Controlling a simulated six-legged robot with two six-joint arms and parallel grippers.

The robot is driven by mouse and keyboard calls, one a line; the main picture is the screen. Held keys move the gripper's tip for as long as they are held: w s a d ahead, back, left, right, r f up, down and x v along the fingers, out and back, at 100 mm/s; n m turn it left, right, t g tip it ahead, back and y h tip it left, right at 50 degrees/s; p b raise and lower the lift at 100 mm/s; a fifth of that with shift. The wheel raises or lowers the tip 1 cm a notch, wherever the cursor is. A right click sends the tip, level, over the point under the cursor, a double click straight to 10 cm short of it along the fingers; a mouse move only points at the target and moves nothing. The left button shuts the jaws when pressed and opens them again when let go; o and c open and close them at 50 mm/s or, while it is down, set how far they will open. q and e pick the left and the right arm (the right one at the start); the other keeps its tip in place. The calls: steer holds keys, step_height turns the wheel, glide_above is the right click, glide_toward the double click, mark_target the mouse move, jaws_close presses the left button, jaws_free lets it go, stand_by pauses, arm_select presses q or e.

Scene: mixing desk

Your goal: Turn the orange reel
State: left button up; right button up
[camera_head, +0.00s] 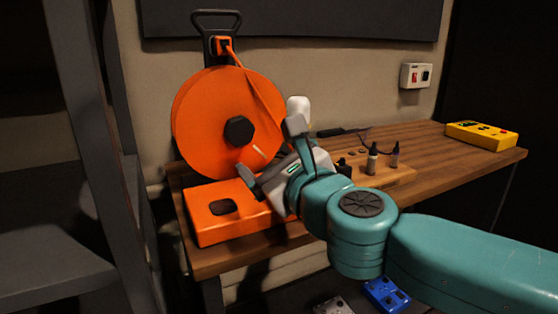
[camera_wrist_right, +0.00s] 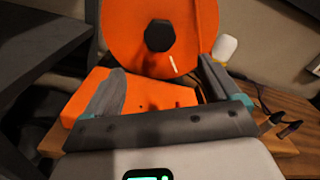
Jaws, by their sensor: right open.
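The orange reel (camera_head: 213,120) stands upright on the desk, a large disc with a black hexagonal hub (camera_head: 239,130) and a small white mark below it. An orange base box (camera_head: 230,212) with a dark recess sits in front of it. My right gripper (camera_head: 268,148) is open and empty in front of the reel's lower right. In the right wrist view, the reel (camera_wrist_right: 190,30) with its hub (camera_wrist_right: 160,35) stands beyond the open fingers (camera_wrist_right: 158,82). I cannot tell whether a finger touches the reel. My left gripper is not in view.
A wooden desk (camera_head: 430,160) carries a small board (camera_head: 385,178) with dark bottles and, far right, a yellow box (camera_head: 482,134). A white rounded object (camera_head: 298,106) shows behind my right gripper. A grey frame (camera_head: 100,120) stands at left. Blue pedal-like box (camera_head: 386,295) lies below.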

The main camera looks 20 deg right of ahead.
steer(key=s, duration=0.2)
steer(key=shift+s+d, duration=0.1)
steer(key=shift+s, duration=0.3)
